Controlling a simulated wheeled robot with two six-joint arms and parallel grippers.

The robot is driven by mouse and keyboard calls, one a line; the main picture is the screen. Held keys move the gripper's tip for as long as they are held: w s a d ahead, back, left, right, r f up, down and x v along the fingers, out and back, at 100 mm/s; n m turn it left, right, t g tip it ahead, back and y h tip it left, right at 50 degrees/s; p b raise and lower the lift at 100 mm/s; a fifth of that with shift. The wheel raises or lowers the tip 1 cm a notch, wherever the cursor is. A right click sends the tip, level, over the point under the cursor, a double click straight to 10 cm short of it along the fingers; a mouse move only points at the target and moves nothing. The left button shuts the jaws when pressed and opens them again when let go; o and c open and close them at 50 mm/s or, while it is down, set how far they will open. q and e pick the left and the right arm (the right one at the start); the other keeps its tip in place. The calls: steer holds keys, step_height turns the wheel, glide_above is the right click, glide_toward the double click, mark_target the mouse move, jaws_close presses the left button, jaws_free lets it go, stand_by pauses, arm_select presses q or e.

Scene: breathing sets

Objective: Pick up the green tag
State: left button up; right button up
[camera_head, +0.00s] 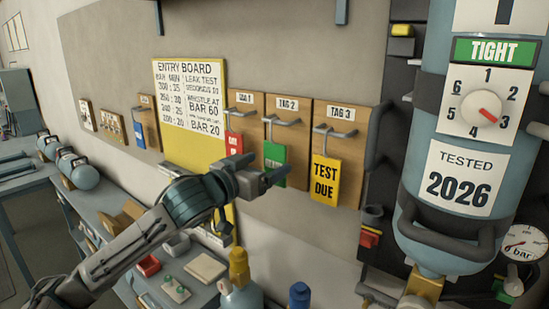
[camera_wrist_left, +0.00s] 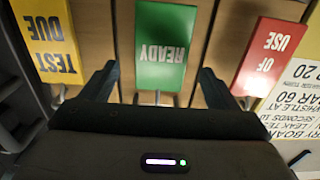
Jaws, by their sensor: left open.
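The green tag (camera_head: 274,154) hangs from the hook under the TAG 2 label, its lower part hidden behind my left gripper in the head view. In the left wrist view the green tag (camera_wrist_left: 163,45) reads READY, upside down. My left gripper (camera_head: 264,171) is in front of the tag's lower part. In the left wrist view my left gripper (camera_wrist_left: 157,78) is open, one finger on each side of the tag's width, with nothing held. I cannot tell whether the fingers touch the tag. My right gripper is not in view.
A red tag (camera_head: 233,144) and a yellow TEST DUE tag (camera_head: 324,180) hang on either side. A yellow-edged entry board (camera_head: 190,105) is left of them. A blue cylinder (camera_head: 430,220) with a dial stands at right.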

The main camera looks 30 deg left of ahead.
mark_target(274, 159)
arm_select(q)
steer(key=shift+w+r+p, duration=0.25)
steer(key=shift+w+p, duration=0.9)
steer(key=shift+w, duration=0.1)
steer(key=shift+w+d+f+p, duration=0.1)
steer(key=shift+w+p, duration=0.15)
steer(key=shift+w, duration=0.3)
steer(key=shift+w+d+f+p, duration=0.1)
steer(key=shift+w+p, duration=0.15)
steer(key=shift+w, duration=0.25)
steer(key=c, duration=1.1)
